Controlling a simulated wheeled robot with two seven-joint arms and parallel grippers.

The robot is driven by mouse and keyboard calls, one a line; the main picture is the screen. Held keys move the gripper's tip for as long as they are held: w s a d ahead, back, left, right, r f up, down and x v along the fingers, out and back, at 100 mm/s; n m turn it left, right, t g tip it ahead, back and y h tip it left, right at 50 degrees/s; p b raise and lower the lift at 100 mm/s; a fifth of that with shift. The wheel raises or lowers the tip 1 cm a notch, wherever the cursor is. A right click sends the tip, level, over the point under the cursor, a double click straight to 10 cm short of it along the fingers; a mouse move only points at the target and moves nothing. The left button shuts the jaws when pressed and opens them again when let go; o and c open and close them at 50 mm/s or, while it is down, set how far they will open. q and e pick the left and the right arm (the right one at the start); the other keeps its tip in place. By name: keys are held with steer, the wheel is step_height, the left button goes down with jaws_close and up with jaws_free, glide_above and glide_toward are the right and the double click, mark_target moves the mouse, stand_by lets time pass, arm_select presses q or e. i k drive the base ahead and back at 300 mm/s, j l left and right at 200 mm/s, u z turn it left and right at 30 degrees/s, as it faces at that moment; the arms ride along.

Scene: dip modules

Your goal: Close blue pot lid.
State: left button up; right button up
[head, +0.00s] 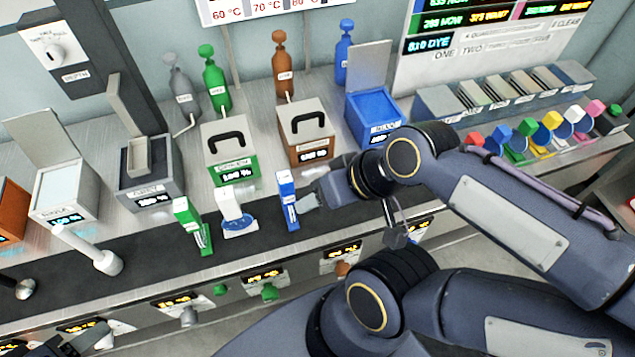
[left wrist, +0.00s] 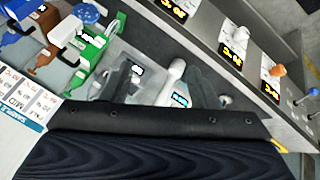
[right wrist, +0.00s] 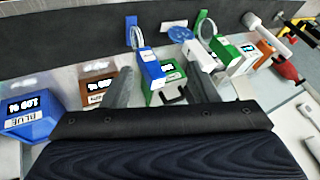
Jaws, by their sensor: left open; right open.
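The blue pot (head: 374,122) stands at the back of the counter in the head view. Its grey lid (head: 368,66) is open and stands upright at the pot's rear edge. The blue pot also shows at the left edge of the right wrist view (right wrist: 30,118); I cannot make out its lid there. My right gripper (head: 308,196) is open, in front and to the left of the blue pot, close to a small blue block (head: 288,200). I cannot tell whether they touch. My left gripper (head: 82,340) is open at the bottom left, far from the blue pot.
A brown pot (head: 306,132) and a green pot (head: 230,150) with shut, handled lids stand left of the blue pot. A blue bottle (head: 344,52) stands behind it. A stepped rack (head: 440,102) is to its right. My right arm crosses before the counter.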

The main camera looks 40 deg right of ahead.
mark_target(367, 65)
steer(key=z, duration=1.7)
steer(key=i+l, duration=0.15)
steer(key=l, duration=0.25)
steer(key=i+l, duration=0.2)
steer(key=l, duration=0.15)
steer(key=i+l, duration=0.15)
steer(key=l, duration=0.25)
steer(key=i+l, duration=0.2)
steer(key=l, duration=0.2)
